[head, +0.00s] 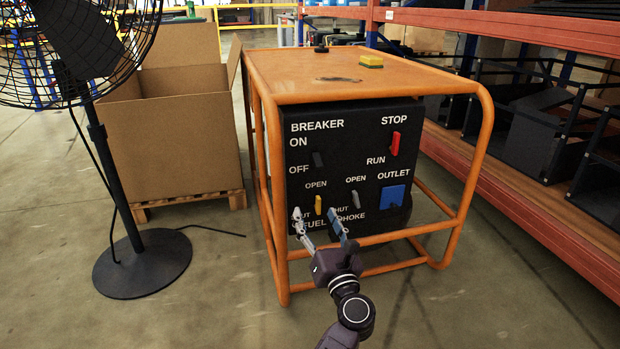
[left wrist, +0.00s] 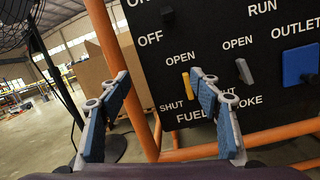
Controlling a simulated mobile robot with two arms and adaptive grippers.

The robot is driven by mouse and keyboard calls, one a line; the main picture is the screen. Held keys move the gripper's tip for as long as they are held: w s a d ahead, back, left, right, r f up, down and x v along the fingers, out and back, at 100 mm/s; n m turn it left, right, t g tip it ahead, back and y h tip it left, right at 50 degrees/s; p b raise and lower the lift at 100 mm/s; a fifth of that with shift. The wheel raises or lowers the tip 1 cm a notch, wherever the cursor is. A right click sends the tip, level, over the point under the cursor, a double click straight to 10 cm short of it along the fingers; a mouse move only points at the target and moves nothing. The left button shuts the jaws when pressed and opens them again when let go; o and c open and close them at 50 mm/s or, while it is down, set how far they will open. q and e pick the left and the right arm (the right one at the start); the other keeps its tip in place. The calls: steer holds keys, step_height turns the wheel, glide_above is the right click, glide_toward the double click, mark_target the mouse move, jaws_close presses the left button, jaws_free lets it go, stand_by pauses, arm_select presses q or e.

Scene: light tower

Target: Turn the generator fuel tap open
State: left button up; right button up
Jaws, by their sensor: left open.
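The orange-framed generator (head: 320,78) stands ahead with a black control panel (head: 340,135). The yellow fuel tap (head: 318,205) is on the lower left of the panel, between the OPEN and SHUT labels above FUEL. Its lever looks nearly upright, and it also shows in the left wrist view (left wrist: 187,86). My left gripper (head: 322,226) is open and empty just in front of the panel. My right gripper is not in view.
The grey choke lever (head: 355,199) is right of the tap, with the blue outlet (head: 392,196) further right. The red switch (head: 395,143) and dark breaker lever (head: 318,160) are above. Orange frame bars cross below the panel. A fan (head: 140,262) and cardboard box (head: 180,145) stand left.

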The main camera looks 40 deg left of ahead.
arm_select(q)
steer(key=s+d+r+m+t+y+p, duration=0.1)
steer(key=s+r+m, duration=0.3)
steer(key=r, duration=0.4)
steer(key=s+d+r+m+t+y+p, duration=0.2)
steer(key=s+d+r+m+t, duration=0.1)
steer(key=s+r, duration=0.3)
steer(key=shift+d+r+m+y, duration=0.45)
steer(key=shift+r+m, duration=0.45)
steer(key=shift+r, duration=0.35)
